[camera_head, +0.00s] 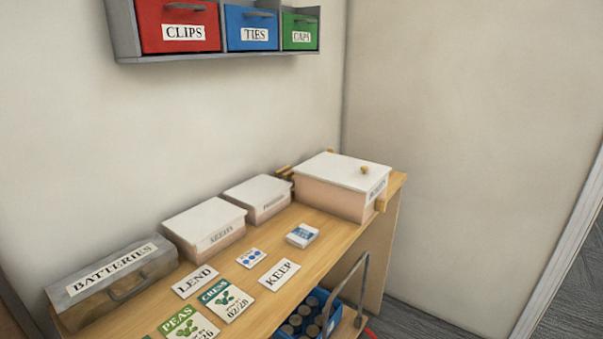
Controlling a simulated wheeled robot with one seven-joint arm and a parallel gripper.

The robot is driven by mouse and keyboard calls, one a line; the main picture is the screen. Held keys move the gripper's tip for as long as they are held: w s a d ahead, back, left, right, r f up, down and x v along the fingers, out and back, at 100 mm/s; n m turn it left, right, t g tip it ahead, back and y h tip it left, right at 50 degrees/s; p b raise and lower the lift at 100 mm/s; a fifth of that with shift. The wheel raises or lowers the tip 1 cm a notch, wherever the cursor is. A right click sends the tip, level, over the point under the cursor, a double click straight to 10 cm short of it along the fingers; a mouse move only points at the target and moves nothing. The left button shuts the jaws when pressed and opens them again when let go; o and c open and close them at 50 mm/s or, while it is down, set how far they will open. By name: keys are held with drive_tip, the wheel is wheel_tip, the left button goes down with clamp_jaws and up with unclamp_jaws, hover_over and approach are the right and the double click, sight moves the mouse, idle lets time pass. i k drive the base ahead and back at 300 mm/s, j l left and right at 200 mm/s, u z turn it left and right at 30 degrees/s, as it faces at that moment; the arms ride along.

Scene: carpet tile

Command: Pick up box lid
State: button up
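Three pinkish boxes with flat white lids stand along the wall on a wooden bench. The largest box (335,197) is at the far right end, and its white lid (343,169) carries a small wooden knob (365,170). It has a label on its right face and a wooden handle on its side. The middle box (262,206) has a plain white lid (257,189). The left box (212,243) also has a white lid (204,218). All three lids sit on their boxes. My gripper is not in view.
The wooden bench (325,247) also holds a grey BATTERIES box (115,275), LEND (195,281) and KEEP (279,275) cards, seed packets (226,299) and a small white pack (302,235). A wall rack with coloured bins (178,27) hangs above. A blue crate (307,318) sits below.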

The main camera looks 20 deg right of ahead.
sight(352, 173)
drive_tip(key=i+l+u, duration=0.45)
drive_tip(key=l, duration=0.2)
drive_tip(key=i+l+u, duration=0.2)
drive_tip(key=l, duration=0.15)
drive_tip(key=k, duration=0.1)
